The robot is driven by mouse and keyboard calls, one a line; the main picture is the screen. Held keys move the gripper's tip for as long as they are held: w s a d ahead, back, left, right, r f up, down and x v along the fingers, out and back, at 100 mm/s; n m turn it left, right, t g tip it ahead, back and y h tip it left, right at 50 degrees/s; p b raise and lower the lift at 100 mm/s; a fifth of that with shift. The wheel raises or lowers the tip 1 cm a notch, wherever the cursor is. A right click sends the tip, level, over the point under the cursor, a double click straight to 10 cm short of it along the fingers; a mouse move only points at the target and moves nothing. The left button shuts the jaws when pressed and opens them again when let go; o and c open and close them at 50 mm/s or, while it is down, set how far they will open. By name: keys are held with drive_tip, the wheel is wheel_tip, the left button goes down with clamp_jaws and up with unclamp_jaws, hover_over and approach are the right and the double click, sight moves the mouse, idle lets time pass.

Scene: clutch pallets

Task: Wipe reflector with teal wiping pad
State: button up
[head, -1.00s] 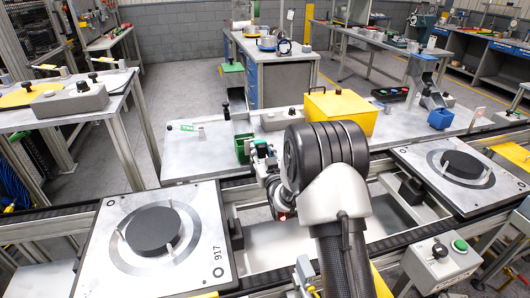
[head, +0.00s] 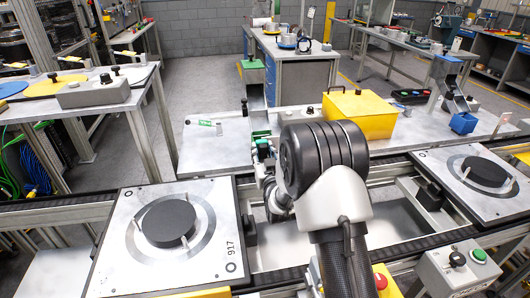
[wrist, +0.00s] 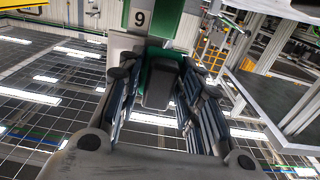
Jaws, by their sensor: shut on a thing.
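My gripper (wrist: 162,90) is shut on a block with a dark grey face and green-teal sides, which I take to be the teal wiping pad (wrist: 163,55). In the head view my gripper (head: 264,153) is small and partly hidden by my arm, over the near edge of the grey work table. A bit of green-teal (head: 261,134) shows at its tip; I cannot tell whether this is the pad or a green bin behind it. I cannot identify the reflector for certain in either view.
A yellow box (head: 360,112) stands on the work table (head: 215,155) right of my arm. Pallets with dark discs lie on the conveyor at left (head: 206,262) and right (head: 440,170). A control box (head: 457,272) is at lower right. The table's left part is mostly clear.

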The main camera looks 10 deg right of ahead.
drive_tip(key=shift+s, duration=0.1)
drive_tip(key=shift+s, duration=2.95)
drive_tip(key=shift+s, duration=1.45)
